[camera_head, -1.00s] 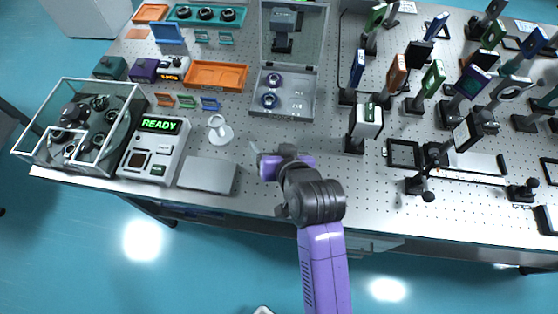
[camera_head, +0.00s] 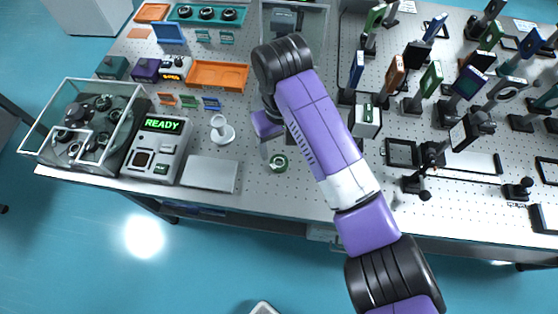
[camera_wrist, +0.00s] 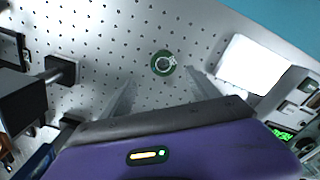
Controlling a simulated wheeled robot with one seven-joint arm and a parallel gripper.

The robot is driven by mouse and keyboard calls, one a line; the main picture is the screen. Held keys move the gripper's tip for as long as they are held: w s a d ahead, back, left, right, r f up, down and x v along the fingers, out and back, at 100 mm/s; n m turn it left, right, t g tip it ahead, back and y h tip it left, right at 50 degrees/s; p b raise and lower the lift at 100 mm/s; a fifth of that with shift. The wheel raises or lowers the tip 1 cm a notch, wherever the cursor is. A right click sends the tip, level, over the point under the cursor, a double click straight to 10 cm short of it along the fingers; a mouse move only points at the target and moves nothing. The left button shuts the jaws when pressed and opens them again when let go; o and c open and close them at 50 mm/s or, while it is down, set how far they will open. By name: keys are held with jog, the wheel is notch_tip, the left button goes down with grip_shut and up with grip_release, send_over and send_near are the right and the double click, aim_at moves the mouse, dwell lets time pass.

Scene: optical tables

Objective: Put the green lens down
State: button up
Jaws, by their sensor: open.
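The green lens (camera_head: 278,163) is a small green ring with a pale centre. It lies on the perforated optical table (camera_head: 262,190), right of the grey flat plate. In the wrist view the green lens (camera_wrist: 163,63) lies on the tabletop, ahead of and between my fingers. My gripper (camera_wrist: 158,92) is open, its two pale fingers spread and empty. In the head view my gripper (camera_head: 264,150) is partly hidden by my arm, above and left of the lens. I see a gap between the fingers and the lens in the wrist view.
A grey flat plate (camera_head: 209,173) and a white round stand (camera_head: 222,131) are left of the lens. The READY device (camera_head: 155,150) stands farther left. Upright mounted optics crowd the right, including a white-faced mount (camera_head: 366,121). Bare table surrounds the lens.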

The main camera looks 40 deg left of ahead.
aim_at(279, 162)
jog(key=shift+s+d+f+p, duration=0.15)
jog(key=shift+f+p, duration=0.1)
jog(key=shift+f, duration=0.8)
jog(key=shift+s+a+f+p, duration=0.1)
jog(key=shift+s+f+p, duration=0.15)
jog(key=shift+f, duration=0.8)
jog(key=shift+s+d+f+p, duration=0.1)
jog(key=shift+f+p, duration=0.15)
jog(key=shift+f, duration=0.8)
grip_shut()
jog(key=shift+r, duration=0.15)
notch_tip(279, 162, up, 20)
jog(key=p, duration=0.2)
jog(key=shift+s, duration=0.1)
